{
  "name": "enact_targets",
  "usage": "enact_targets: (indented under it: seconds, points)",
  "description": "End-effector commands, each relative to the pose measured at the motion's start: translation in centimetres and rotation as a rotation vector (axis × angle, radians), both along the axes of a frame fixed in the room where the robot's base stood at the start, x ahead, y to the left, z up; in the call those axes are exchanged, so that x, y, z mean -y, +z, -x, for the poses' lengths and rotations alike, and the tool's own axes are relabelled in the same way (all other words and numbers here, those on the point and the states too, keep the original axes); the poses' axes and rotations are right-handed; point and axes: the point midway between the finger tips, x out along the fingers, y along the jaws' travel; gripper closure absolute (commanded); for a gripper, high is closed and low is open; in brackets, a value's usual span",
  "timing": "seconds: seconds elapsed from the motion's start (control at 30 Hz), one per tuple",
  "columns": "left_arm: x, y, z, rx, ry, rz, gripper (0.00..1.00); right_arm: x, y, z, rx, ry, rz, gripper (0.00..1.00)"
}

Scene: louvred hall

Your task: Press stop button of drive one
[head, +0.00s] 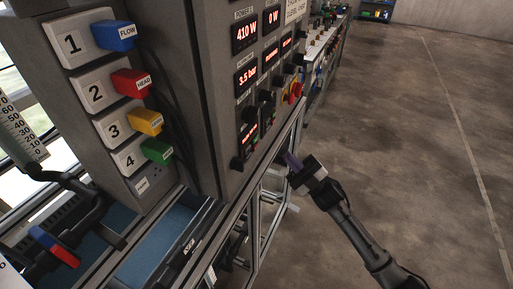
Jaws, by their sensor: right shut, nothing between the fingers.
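The control panel (231,108) is a grey upright face with lit red displays and dark knobs and switches below them. A display reading 410 W (245,32) is at its top left, and one reading 3.5 bar (246,76) is below it. Small controls sit around a lower lit display (249,131); I cannot tell which is the stop button of drive one. My right gripper (291,160) is shut and empty, with purplish fingertips pointing at the panel's lower right side, apart from it. My left gripper is not in view.
A red knob on yellow (295,92) sits on the panel's right side. Blue, red, yellow and green plugs, such as the green plug (157,151), fill the numbered sockets at left. A metal frame edge (250,190) runs below the panel. Bare floor (420,130) lies right.

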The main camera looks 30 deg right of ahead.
Motion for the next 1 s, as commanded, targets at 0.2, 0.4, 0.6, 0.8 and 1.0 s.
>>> enact_targets:
  seconds: [0.2, 0.4, 0.6, 0.8, 1.0]
  points:
    - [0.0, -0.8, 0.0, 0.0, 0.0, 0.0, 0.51, -1.4, -0.1, -2.4, 0.001, -0.001, -0.001, 1.0]
    - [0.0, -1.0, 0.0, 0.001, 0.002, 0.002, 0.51, -2.3, -0.1, -4.0, 0.0, -0.002, 0.0, 1.0]
    - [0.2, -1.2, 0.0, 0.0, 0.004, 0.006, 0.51, -2.9, 0.0, -4.8, 0.001, -0.001, 0.002, 1.0]
    - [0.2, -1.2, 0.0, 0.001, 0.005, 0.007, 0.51, -3.1, 0.0, -5.1, 0.001, -0.001, 0.002, 1.0]
    - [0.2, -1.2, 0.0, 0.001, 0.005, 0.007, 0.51, -3.1, 0.0, -5.1, 0.0, -0.001, 0.001, 1.0]
